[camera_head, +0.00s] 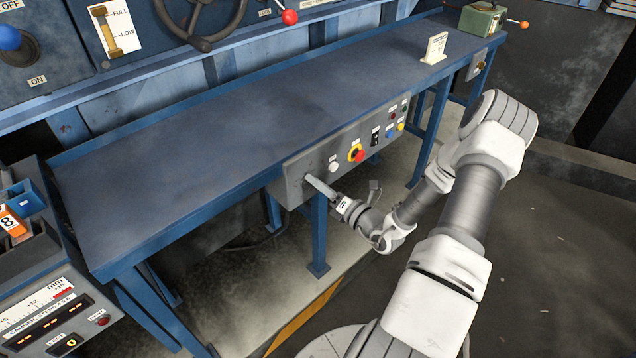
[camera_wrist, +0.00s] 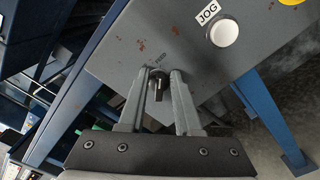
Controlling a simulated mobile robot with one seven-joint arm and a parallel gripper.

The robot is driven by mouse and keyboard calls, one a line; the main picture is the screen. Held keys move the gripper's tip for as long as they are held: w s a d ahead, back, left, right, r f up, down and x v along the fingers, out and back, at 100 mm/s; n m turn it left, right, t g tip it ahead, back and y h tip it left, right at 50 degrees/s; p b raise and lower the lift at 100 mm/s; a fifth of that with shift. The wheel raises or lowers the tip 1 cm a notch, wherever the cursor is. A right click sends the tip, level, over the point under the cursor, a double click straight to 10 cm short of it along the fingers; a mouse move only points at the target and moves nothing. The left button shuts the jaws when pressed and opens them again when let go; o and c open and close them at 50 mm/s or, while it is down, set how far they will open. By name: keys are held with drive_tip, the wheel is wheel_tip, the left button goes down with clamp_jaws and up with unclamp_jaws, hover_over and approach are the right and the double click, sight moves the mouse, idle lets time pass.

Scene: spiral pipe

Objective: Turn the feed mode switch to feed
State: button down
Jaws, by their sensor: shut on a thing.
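The feed mode switch (camera_wrist: 157,84) is a small dark knob on the grey control panel (camera_wrist: 125,48), with small, hard-to-read lettering just above it in the wrist view. My gripper (camera_wrist: 158,76) is shut on the knob, one finger on each side. In the head view my gripper (camera_head: 309,180) reaches the left end of the grey panel (camera_head: 290,182) under the bench's front edge. There the fingers hide the switch. The exact angle of the knob is hard to tell.
A white JOG button (camera_wrist: 224,33) sits right of the switch. Further along the panel are a red emergency-stop button (camera_head: 357,154) and several small buttons. The blue bench (camera_head: 200,150) runs above, its legs (camera_head: 318,235) below. A dark floor (camera_head: 540,260) is open at right.

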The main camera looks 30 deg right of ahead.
drive_tip(key=c, duration=0.9)
unclamp_jaws()
drive_tip(key=v, duration=1.7)
drive_tip(key=shift+s, duration=0.3)
drive_tip(key=shift+r, duration=0.1)
